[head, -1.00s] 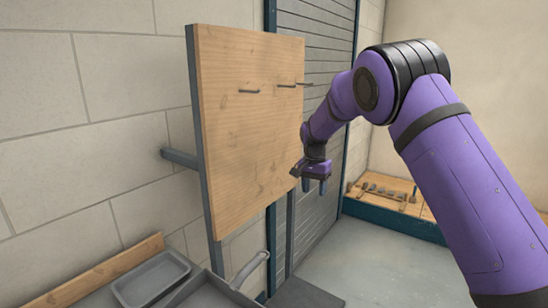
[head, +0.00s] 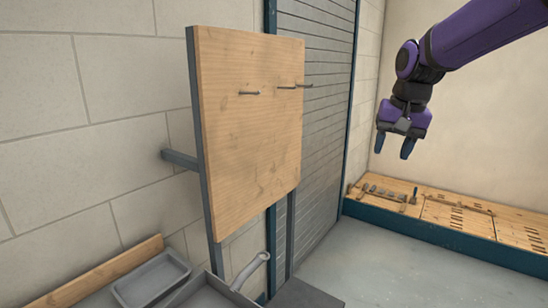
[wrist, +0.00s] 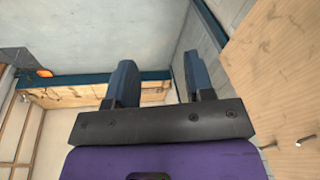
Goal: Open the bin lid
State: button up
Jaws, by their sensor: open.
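My gripper (head: 394,146) is open and empty, high in the air at the right of the head view, with its fingers pointing down. Its two blue fingers stand apart in the wrist view (wrist: 160,80), with nothing between them. At the bottom left of the head view is a dark grey box (head: 205,292), cut off by the frame edge. A light grey curved handle (head: 252,268) rises at its right side. I cannot tell whether this box is the bin, and no lid is clearly visible. My gripper is far from it, up and to the right.
A wooden panel (head: 250,140) with several metal pegs stands at left centre. A shallow grey tray (head: 152,280) sits left of the box. A low wooden bench (head: 450,212) with tools runs along the back right. The floor (head: 390,275) at lower right is clear.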

jog(key=s+d+n+t, duration=0.1)
jog(key=s+d, duration=0.1)
jog(key=s, duration=1.1)
jog(key=s+d+f+n+t+h, duration=0.1)
jog(key=s+d+n+t, duration=0.1)
jog(key=s, duration=1.1)
jog(key=shift+s+d, duration=0.25)
jog(key=shift+d, duration=0.2)
jog(key=shift+w, duration=0.1)
